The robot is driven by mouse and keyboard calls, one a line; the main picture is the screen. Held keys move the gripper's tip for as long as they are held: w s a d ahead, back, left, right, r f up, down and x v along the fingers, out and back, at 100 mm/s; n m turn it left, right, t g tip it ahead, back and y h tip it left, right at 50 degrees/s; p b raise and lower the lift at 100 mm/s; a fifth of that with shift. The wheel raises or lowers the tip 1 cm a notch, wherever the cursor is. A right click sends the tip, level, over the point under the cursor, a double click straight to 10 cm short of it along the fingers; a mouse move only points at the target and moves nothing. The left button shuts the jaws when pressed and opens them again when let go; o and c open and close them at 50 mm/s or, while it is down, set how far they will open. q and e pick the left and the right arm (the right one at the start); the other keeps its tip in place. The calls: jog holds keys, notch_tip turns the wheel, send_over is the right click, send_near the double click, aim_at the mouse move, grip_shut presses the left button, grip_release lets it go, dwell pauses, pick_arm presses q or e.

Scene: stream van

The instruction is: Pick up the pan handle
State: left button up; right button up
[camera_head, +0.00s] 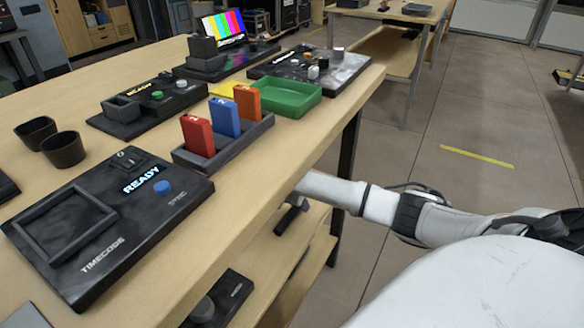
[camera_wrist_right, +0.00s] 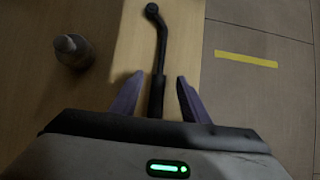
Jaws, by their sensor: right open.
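The pan handle (camera_wrist_right: 160,45) is a thin black bar with a round knob at its far end, lying along the edge of a light wooden shelf in the right wrist view. My right gripper (camera_wrist_right: 160,76) is open, with one purple finger on each side of the handle's near part. I cannot tell how far above the handle the fingers are. A short black piece (camera_head: 287,220) on the lower shelf may be the handle. My left gripper is not in view.
A grey bottle-like object (camera_wrist_right: 73,50) stands left of the handle. The shelf (camera_head: 292,240) lies under the table (camera_head: 215,225), which carries a TIMECODE panel (camera_head: 140,247), a rack (camera_head: 232,143) of coloured blocks and a green tray (camera_head: 290,97). The floor at right is open.

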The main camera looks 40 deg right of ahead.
jog(key=shift+x, duration=1.2)
grip_shut()
jog(key=shift+r, duration=0.1)
